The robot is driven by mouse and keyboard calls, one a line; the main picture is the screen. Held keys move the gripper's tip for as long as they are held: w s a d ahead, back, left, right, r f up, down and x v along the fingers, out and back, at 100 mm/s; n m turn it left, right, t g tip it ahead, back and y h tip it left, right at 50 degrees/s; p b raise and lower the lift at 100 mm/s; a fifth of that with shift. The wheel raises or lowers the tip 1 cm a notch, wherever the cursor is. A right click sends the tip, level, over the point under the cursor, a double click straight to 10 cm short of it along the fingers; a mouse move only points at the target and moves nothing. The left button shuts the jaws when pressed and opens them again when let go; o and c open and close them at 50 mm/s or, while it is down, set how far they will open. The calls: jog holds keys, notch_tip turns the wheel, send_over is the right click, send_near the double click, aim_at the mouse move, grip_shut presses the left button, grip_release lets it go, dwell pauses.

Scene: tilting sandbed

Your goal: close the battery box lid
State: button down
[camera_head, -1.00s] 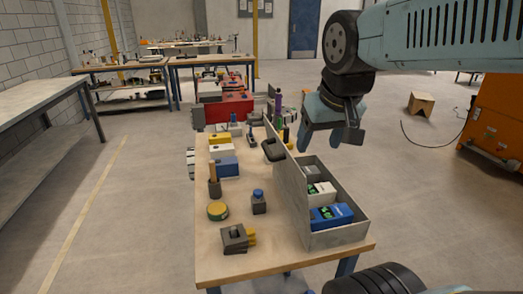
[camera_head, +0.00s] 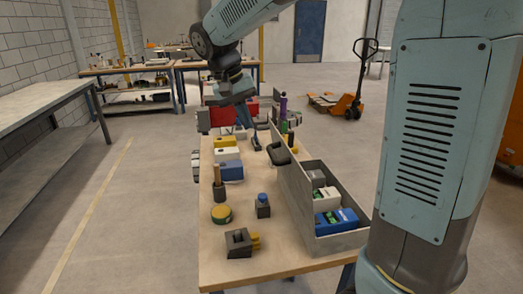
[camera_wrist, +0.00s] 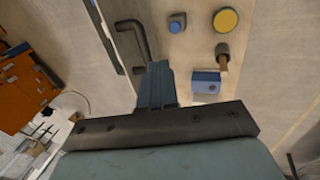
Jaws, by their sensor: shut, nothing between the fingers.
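The grey battery box (camera_head: 345,240) stands on the right side of the workbench with its top open. White and blue batteries (camera_head: 335,220) show inside it. Its lid (camera_head: 296,190) stands up along the box's left edge. A dark handle (camera_head: 278,153) is on the lid's left face; in the wrist view the handle (camera_wrist: 146,44) is just above my fingers. My gripper (camera_head: 250,125) is shut and empty, left of the lid and farther back than the handle. In the wrist view my fingertips (camera_wrist: 158,66) are close to the handle's lower end; I cannot tell whether they touch.
On the bench (camera_head: 220,265), left of the lid, are a blue-capped bottle (camera_head: 263,205), a yellow-topped round tin (camera_head: 221,214), a blue box (camera_head: 229,170) and a dark block (camera_head: 238,242). Purple and green upright items (camera_head: 284,110) stand behind the box.

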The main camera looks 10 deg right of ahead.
jog(key=w+d+x, duration=0.1)
jog(key=w+x, duration=0.1)
jog(key=x, duration=1)
jog(key=shift+r+h, duration=0.25)
jog(key=shift+h, duration=0.05)
dwell(0.4)
